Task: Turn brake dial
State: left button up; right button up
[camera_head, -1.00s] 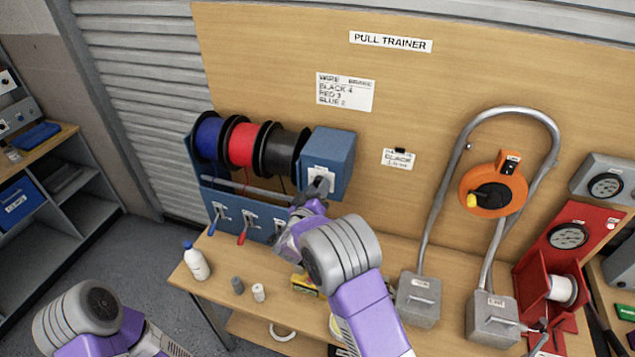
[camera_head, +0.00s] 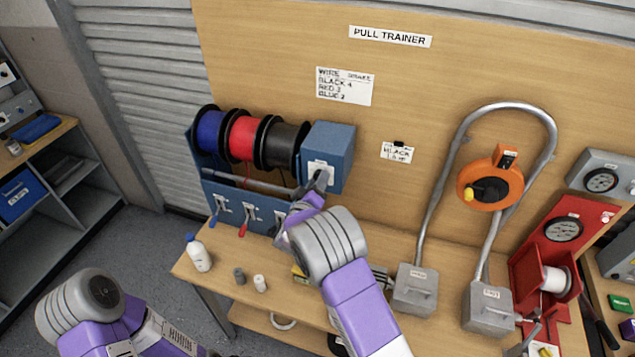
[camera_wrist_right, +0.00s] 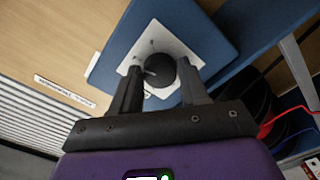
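The brake dial is a dark round knob (camera_wrist_right: 160,72) on a white plate (camera_wrist_right: 188,52), on the face of a blue box (camera_head: 336,150) at the right end of the wire spool rack. My right gripper (camera_head: 321,182) is at this plate and hides most of the knob in the head view. In the right wrist view the fingers of my right gripper (camera_wrist_right: 160,78) stand on either side of the knob, very close to it. I cannot tell whether they press on it. My left arm shows at the lower left; its gripper is out of view.
Blue, red and black spools (camera_head: 245,138) sit left of the box, above several small levers (camera_head: 248,213). A white bottle (camera_head: 198,252) and small cups stand on the bench (camera_head: 225,285). A conduit loop (camera_head: 440,190) and an orange reel (camera_head: 490,180) are at right.

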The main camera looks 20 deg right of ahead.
jog(key=o, duration=0.3)
jog(key=b+v, duration=0.1)
jog(key=v, duration=0.6)
jog(key=shift+s+a, duration=0.2)
jog(key=shift+s, duration=0.1)
